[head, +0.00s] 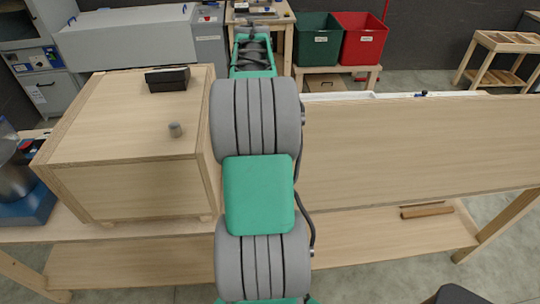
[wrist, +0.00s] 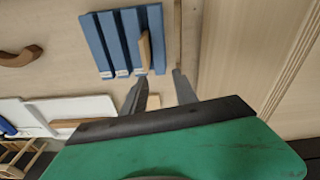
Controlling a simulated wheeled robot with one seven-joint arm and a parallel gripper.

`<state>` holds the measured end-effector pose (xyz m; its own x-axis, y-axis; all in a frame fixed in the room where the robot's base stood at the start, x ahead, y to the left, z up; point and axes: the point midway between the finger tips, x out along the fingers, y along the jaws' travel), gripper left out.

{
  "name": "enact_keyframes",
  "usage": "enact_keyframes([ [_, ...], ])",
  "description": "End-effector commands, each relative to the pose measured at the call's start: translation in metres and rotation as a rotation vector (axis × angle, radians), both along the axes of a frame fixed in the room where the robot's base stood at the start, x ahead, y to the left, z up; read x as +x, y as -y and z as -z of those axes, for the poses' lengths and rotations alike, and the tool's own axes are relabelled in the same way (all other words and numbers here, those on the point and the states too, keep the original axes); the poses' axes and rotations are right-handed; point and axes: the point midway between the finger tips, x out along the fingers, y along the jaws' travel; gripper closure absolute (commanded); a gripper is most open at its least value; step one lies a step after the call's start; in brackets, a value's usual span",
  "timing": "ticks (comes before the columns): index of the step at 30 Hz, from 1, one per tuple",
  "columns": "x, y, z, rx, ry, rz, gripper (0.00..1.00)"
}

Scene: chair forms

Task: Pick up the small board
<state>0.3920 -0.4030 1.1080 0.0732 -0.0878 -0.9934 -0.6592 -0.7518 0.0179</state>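In the wrist view, a small light wooden board (wrist: 145,50) stands at a blue slotted rack (wrist: 105,45), near the rack's right side. A longer thin wooden strip (wrist: 177,35) is just right of the rack. I cannot tell for certain which piece is the task's small board. In the head view, my arm hides the rack and the fingers.
A wooden box (head: 125,130) stands left of my arm, with a black case (head: 167,78) and a grey cylinder (head: 175,129) on top. A brown wooden piece (head: 427,211) lies on the lower shelf. Green (head: 317,47) and red (head: 362,45) crates stand behind.

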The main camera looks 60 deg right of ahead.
Motion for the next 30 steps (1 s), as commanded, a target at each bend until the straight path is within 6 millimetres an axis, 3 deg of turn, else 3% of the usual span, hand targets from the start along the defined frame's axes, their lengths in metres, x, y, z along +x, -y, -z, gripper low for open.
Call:
enact_keyframes([
  [1,-0.014,0.008,0.01,0.043,-0.031,0.062,0.65],
  [4,-0.03,0.013,0.018,0.092,-0.068,0.129,0.65],
  [11,-0.031,0.011,0.046,0.097,-0.071,0.135,0.65],
  [18,-0.029,0.009,0.086,0.095,-0.071,0.132,0.65],
  [26,-0.029,0.009,0.092,0.092,-0.068,0.131,0.66],
  [30,-0.029,0.009,0.092,0.092,-0.068,0.131,0.78],
])
